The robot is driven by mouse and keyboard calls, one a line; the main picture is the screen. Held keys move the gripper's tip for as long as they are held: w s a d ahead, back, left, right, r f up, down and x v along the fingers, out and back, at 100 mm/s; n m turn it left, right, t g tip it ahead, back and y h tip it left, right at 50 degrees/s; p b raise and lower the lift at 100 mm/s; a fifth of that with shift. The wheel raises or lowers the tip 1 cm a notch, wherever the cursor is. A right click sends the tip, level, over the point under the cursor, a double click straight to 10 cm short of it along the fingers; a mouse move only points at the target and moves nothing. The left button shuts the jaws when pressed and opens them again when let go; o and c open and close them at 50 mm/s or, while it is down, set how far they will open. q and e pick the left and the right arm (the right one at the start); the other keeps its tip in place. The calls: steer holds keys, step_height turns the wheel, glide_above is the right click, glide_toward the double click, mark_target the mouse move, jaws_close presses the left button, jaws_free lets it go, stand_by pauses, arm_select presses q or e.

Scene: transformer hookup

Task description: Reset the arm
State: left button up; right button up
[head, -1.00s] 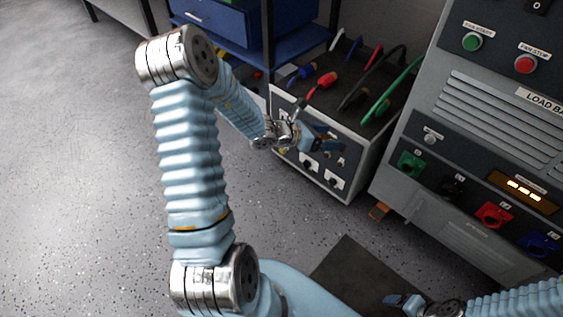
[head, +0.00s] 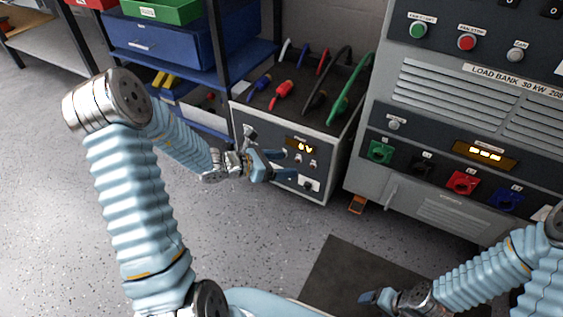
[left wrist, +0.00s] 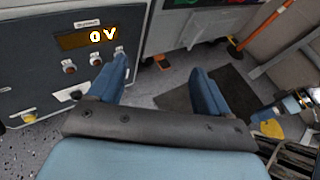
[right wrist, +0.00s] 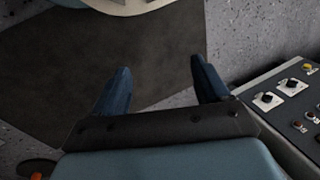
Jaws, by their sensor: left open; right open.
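My left arm comes in from the left in the head view. My left gripper (head: 284,165) is open and empty in front of the low grey box with a lit display (head: 290,146). In the left wrist view its blue fingers (left wrist: 160,90) are spread, with the box's front panel (left wrist: 40,75) to their left, reading 0 V. My right gripper (head: 368,298) is low at the bottom of the head view, near the dark floor mat (head: 345,262). In the right wrist view its fingers (right wrist: 160,85) are apart, with nothing between them but mat and floor.
The load bank cabinet (head: 480,100) with coloured sockets stands at the right. Several coloured cable plugs (head: 283,95) stand on top of the low box. A blue shelf (head: 180,60) with bins is behind. Speckled floor (head: 50,200) at the left is clear.

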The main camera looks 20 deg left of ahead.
arm_select(q)
steer(key=s+d+f+m+g+y+p, duration=0.1)
steer(key=s+d+f+m+g, duration=0.3)
steer(key=m, duration=0.9)
steer(key=s+d+f+m+g+y+p, duration=0.2)
steer(key=s+d+f+m+g+y, duration=0.2)
steer(key=s+d+f+m, duration=0.5)
steer(key=s+f+m+g, duration=0.1)
steer(key=s+f+m, duration=0.2)
steer(key=s, duration=0.5)
steer(key=shift+f+m, duration=0.35)
steer(key=shift+m, duration=0.45)
steer(key=shift+s, duration=0.1)
